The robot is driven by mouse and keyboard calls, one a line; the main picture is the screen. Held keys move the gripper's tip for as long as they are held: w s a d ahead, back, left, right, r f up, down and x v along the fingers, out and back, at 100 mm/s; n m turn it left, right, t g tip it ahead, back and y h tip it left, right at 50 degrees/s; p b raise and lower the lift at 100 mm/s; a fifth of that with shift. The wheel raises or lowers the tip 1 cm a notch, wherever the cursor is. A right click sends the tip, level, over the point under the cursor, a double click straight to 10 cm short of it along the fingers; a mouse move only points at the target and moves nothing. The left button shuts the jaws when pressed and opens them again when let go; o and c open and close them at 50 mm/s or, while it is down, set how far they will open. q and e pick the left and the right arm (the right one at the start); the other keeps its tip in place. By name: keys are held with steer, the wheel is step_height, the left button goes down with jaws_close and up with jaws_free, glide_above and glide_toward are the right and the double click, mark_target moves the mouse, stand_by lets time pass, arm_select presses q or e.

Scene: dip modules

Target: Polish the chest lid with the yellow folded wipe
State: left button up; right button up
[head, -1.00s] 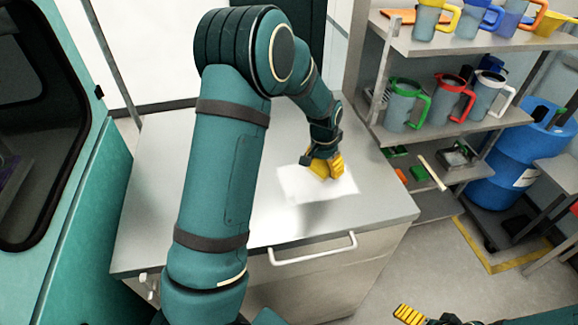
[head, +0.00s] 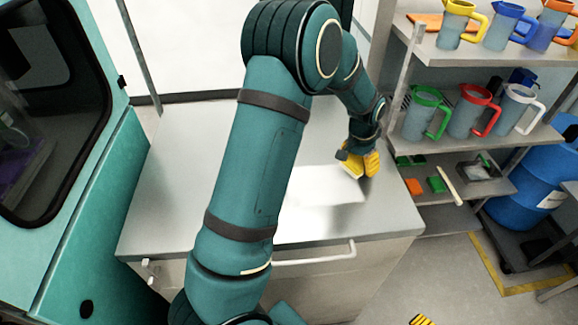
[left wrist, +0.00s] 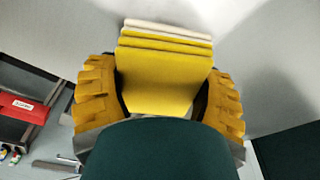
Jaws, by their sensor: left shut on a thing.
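The chest (head: 390,270) has a pale grey lid (head: 180,160) with a bright whitish patch (head: 318,195) on it. My left gripper (head: 358,164) is over the right part of the lid, near the patch's upper right corner. It is shut on the yellow folded wipe, which shows clearly in the left wrist view (left wrist: 160,75) between the two yellow fingers, with a pale layer along its far edge. The wipe appears to be at the lid surface; exact contact is hard to see. Only a yellow tip of my right gripper (head: 422,320) shows at the bottom edge.
A shelf (head: 500,135) with several coloured-lid jugs stands close to the lid's right side. A blue barrel (head: 530,200) is beyond it. A teal cabinet (head: 85,230) stands at the left. The lid's left part is bare.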

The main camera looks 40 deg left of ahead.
mark_target(361, 158)
arm_select(q)
steer(key=shift+s+a+r, duration=0.1)
steer(key=shift+s+r, duration=0.1)
steer(key=shift+r, duration=0.5)
steer(key=shift+w+r+p, duration=0.2)
steer(key=shift+r+p, duration=0.8)
steer(key=shift+s+r+p, duration=0.1)
steer(key=shift+r+p, duration=0.55)
steer(key=shift+r, duration=0.4)
